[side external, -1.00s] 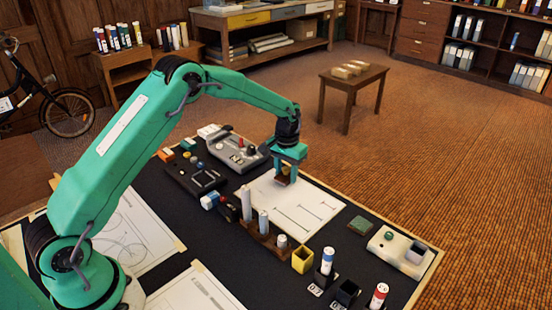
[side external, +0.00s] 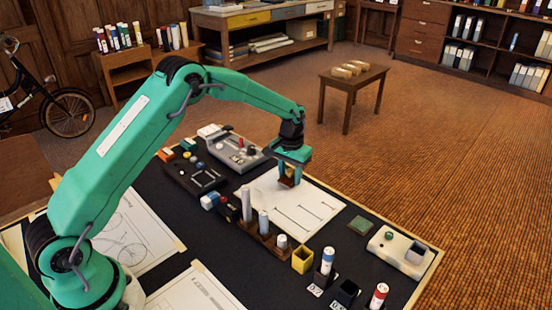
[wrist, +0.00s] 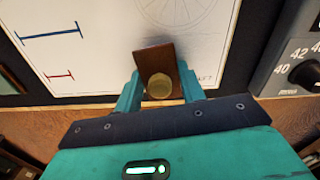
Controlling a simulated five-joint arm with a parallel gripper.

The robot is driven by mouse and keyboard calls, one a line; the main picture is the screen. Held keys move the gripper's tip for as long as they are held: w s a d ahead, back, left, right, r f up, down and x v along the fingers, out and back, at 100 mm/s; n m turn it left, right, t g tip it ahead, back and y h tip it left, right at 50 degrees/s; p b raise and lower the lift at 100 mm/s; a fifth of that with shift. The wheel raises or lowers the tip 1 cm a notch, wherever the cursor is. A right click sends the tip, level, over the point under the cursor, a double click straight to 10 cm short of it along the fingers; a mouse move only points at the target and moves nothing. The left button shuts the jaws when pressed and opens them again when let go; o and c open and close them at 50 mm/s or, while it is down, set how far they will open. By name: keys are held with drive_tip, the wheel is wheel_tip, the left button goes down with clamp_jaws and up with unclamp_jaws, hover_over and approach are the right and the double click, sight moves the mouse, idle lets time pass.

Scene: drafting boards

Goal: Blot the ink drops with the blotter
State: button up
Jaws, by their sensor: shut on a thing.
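My gripper (side external: 290,180) is shut on the blotter (side external: 286,183), a small brown wooden block. The wrist view shows my gripper (wrist: 160,88) with a finger on each side of the round brass knob of the blotter (wrist: 152,54). The blotter is over the far part of the white drawing sheet (side external: 318,200); I cannot tell whether it touches the paper. In the wrist view the sheet (wrist: 105,66) carries a blue line, a shorter red line and a thin wheel drawing. I cannot make out any ink drops; the blotter and fingers hide part of the sheet.
A grey device with a dial (wrist: 304,70) stands beside the sheet at the wrist view's right. A wooden stand with white cylinders (side external: 262,235), a yellow cup (side external: 302,260) and a green pad (side external: 360,225) are near the sheet. The sheet's right part is clear.

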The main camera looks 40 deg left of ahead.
drive_tip(key=shift+r, duration=0.1)
drive_tip(key=shift+r, duration=3.4)
